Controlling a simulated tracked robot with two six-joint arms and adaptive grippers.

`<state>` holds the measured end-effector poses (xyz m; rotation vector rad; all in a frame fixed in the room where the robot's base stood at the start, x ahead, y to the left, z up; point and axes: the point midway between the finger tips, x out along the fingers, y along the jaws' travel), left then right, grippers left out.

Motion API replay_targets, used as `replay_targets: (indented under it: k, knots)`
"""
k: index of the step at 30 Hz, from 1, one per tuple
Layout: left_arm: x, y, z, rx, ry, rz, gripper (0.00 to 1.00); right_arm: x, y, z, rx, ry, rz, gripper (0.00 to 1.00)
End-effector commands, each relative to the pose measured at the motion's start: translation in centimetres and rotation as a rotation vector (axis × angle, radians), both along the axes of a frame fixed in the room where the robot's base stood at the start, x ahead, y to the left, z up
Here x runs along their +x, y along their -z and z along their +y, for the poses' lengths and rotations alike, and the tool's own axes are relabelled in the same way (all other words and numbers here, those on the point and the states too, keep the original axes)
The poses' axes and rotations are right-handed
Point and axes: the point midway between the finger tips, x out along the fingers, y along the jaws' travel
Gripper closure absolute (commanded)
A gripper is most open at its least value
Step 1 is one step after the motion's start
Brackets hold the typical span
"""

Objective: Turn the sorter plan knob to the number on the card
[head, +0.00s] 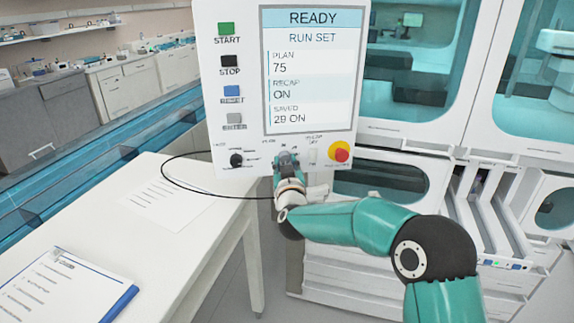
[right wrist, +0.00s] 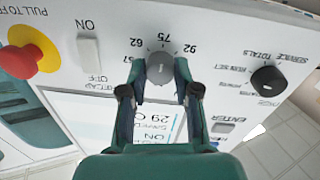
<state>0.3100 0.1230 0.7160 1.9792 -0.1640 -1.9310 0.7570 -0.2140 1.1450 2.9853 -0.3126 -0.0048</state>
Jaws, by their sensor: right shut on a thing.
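The control panel (head: 235,90) stands upright, and its screen (head: 312,85) reads READY, RUN SET, PLAN 75, RECAP ON and SAVED 29 ON. In the right wrist view, the grey plan knob (right wrist: 160,69) sits under a dial marked 62, 75 and 92, with another number partly hidden. The 75 is straight above the knob. My right gripper (head: 288,166) is at the panel's lower edge, its fingers shut on the knob's two sides. In the head view it mostly hides the knob. I cannot pick out a number card. My left gripper is not in view.
A black selector knob (head: 236,160) lies left of my right gripper; a white recap switch (right wrist: 89,51) and red emergency button (head: 341,154) lie on the other side. A table (head: 170,270) holds a printed sheet (head: 168,198) and a clipboard (head: 65,288), their small text unreadable.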

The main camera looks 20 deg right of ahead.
Motion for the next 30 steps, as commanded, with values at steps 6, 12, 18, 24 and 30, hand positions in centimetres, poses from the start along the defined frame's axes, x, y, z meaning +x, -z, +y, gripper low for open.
replay_targets:
  k: [6,12,18,24,30]
  knots:
    - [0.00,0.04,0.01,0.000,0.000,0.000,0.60,-0.03,0.24,0.05,-0.058,-0.001,0.014,1.00]
    - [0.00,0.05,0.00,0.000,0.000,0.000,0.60,-0.03,0.29,0.08,-0.057,-0.002,0.015,0.62]
    - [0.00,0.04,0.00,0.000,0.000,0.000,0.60,-0.02,0.19,0.05,-0.057,-0.001,0.012,0.44]
    - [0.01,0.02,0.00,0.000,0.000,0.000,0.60,-0.04,0.12,0.03,-0.056,0.000,0.011,0.44]
    - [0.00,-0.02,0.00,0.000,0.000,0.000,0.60,-0.95,0.05,0.24,-0.056,-0.001,0.010,0.44]
